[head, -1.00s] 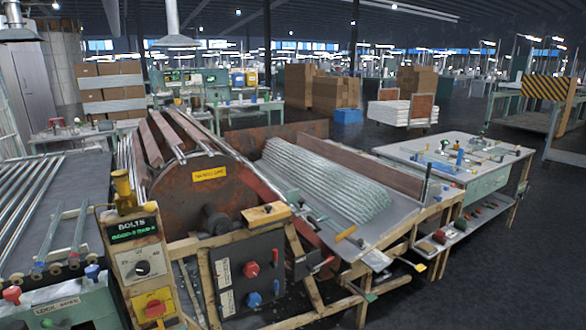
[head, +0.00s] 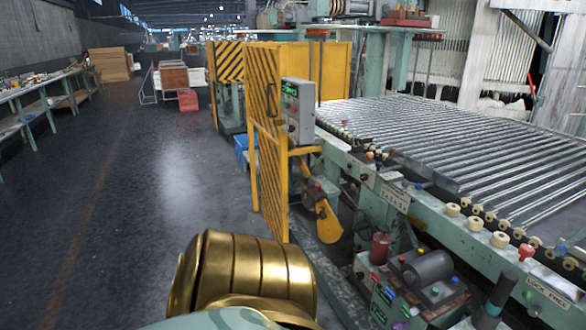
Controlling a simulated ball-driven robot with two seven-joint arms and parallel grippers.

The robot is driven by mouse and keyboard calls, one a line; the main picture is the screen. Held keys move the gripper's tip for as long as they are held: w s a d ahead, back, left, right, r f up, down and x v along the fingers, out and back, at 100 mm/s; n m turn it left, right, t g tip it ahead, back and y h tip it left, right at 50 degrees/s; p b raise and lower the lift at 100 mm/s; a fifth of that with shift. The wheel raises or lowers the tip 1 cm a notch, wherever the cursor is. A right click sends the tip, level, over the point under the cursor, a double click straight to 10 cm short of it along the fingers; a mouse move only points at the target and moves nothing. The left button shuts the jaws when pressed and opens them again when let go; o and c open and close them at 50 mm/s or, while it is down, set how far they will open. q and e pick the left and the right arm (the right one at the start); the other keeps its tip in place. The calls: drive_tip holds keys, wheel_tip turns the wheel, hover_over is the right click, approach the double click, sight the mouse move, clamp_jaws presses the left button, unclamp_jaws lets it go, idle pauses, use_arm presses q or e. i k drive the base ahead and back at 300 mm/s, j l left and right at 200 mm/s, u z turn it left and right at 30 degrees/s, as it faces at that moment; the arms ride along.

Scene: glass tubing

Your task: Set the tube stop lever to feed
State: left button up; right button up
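No lever can be made out for certain as the tube stop lever. A roller conveyor (head: 470,150) carrying long glass tubes fills the right side of the head view. Small red and blue knobs (head: 371,154) sit along its near edge, too small to tell their settings. A label plate (head: 395,197) on its side is not clearly legible. A yellow arm-like part (head: 327,222) hangs below the grey control box (head: 298,110). Neither gripper is in view. A brass cylinder, which looks like part of my own arm, shows at the bottom.
A yellow striped guard panel (head: 265,130) stands left of the conveyor. A motor unit (head: 428,271) with coloured buttons sits low at the front right. Open floor (head: 130,220) lies on the left, with a long bench (head: 42,96) along the wall.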

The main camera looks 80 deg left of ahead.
sight(348, 171)
drive_tip(key=u, duration=2.15)
drive_tip(key=i+j+u, duration=0.15)
drive_tip(key=i+j, duration=0.15)
drive_tip(key=i, duration=0.25)
drive_tip(key=i+j+u, duration=0.15)
drive_tip(key=i, duration=0.45)
drive_tip(key=i+j+u, duration=0.15)
drive_tip(key=i, duration=0.45)
drive_tip(key=j, duration=0.1)
